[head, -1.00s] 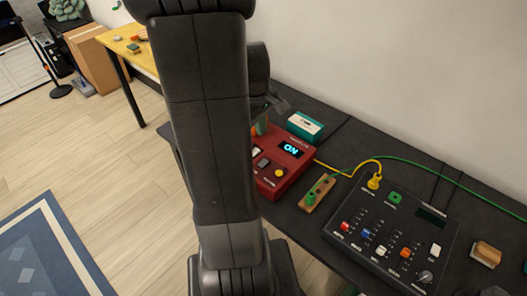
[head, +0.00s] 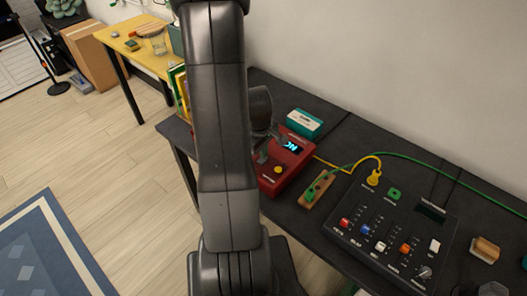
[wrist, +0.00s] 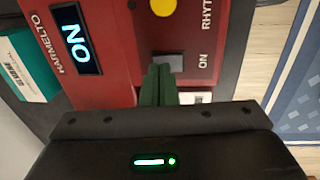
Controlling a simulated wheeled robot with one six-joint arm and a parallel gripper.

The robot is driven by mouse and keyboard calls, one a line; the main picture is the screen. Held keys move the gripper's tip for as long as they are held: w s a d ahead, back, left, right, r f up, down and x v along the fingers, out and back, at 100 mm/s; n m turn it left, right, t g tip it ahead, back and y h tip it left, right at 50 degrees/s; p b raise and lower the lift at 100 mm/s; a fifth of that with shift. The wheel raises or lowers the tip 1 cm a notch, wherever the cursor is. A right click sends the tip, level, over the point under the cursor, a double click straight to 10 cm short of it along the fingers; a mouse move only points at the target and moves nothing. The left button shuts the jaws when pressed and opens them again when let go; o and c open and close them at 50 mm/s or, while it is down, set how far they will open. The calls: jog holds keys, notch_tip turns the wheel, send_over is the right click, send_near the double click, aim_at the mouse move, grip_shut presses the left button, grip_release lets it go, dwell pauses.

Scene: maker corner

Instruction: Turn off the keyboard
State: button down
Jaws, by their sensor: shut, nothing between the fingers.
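The red keyboard unit (head: 268,184) lies on the dark desk, partly hidden by my arm. Its screen (head: 292,147) glows and reads ON in the wrist view (wrist: 76,44). In the wrist view, the red face (wrist: 115,65) carries a yellow knob (wrist: 163,7), a dark grey rocker (wrist: 168,61) near the word ON and a white rocker (wrist: 203,97), partly hidden. My gripper (wrist: 160,68) is shut and empty. Its green fingertips overlap the dark rocker's near edge in the wrist view; I cannot tell whether they touch. In the head view my gripper (head: 265,155) is over the unit.
A teal box (head: 304,123) stands behind the unit. To the right are a wooden block with a green plug (head: 316,188) and a black mixer (head: 390,235) with a yellow plug (head: 374,178) and cables. A yellow table (head: 125,45) stands far left.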

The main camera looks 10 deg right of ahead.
jog(key=shift+f, duration=0.3)
